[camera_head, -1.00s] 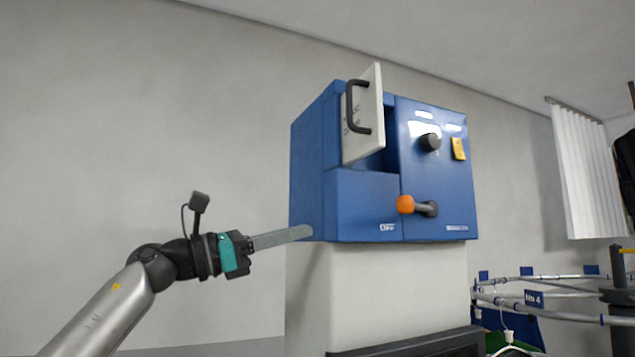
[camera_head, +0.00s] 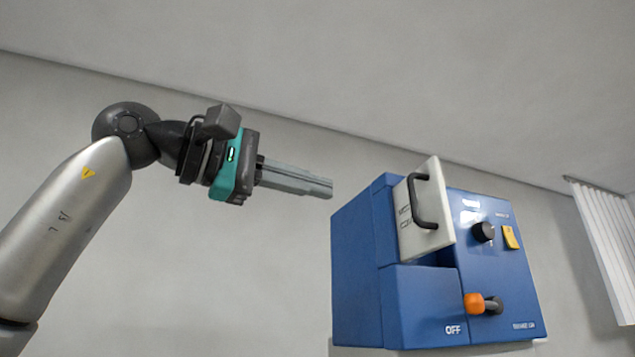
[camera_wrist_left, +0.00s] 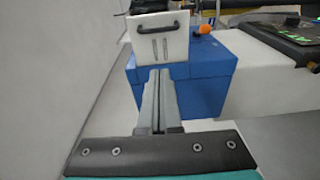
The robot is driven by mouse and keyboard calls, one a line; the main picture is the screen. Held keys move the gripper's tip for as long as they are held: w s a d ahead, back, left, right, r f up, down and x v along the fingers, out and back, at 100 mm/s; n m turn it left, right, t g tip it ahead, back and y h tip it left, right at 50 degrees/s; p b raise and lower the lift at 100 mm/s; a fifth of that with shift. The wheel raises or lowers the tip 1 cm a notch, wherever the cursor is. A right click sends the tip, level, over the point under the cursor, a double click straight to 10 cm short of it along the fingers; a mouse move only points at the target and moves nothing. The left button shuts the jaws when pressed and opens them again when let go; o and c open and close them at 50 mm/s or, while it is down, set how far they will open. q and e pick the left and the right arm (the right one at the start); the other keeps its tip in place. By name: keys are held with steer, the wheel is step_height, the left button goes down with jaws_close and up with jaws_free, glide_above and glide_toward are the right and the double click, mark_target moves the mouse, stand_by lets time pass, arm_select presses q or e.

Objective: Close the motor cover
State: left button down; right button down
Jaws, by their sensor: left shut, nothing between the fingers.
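The motor cover (camera_head: 425,207) is a white panel with a black bar handle (camera_head: 422,196). It stands open, swung out from the upper left of the blue motor box (camera_head: 420,305), with a dark opening behind its lower right edge. My left gripper (camera_head: 330,188) is shut and empty, in the air to the left of the box and near the height of the cover's top. In the left wrist view the shut fingers (camera_wrist_left: 160,72) point toward the cover (camera_wrist_left: 160,43), whose handle lies beyond their tips. No contact is visible. My right gripper is not seen.
The box front carries a black knob (camera_head: 484,232), a yellow tag (camera_head: 510,238) and an orange-tipped lever (camera_head: 474,303). A plain wall (camera_head: 230,285) stands behind. A white curtain (camera_head: 606,245) hangs at the right. The air left of the box is free.

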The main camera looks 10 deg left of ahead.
arm_select(q)
steer(key=w+d+p, duration=0.2)
steer(key=w+d, duration=0.2)
steer(key=d, duration=0.5)
steer(key=shift+w, duration=0.4)
steer(key=shift+d+f, duration=0.1)
steer(key=shift+d, duration=0.05)
